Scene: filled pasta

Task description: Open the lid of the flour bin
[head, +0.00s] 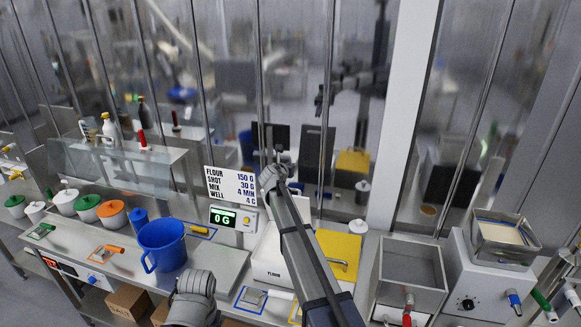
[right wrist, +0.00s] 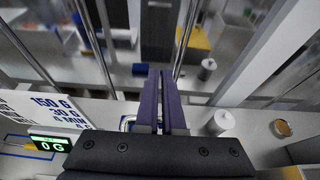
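The white flour bin (head: 268,268), labelled FLOUR, stands on the counter at centre. My right arm crosses in front of it and hides much of its top, so I cannot tell how its lid sits. My right gripper (head: 278,155) is beyond and above the bin, pointing at the back of the counter. In the right wrist view its two purple fingers (right wrist: 163,102) lie almost together, with only a thin gap and nothing seen between them. My left gripper (head: 195,284) is low, in front of the blue jug; its fingers cannot be made out.
A blue jug (head: 162,246) stands left of the bin, near the scale display (head: 233,217) and recipe sign (head: 230,187). A yellow board (head: 340,252) lies to the right. A grey open-topped box (head: 412,268) and a machine (head: 487,280) stand further right. Glass panels with metal posts close off the back.

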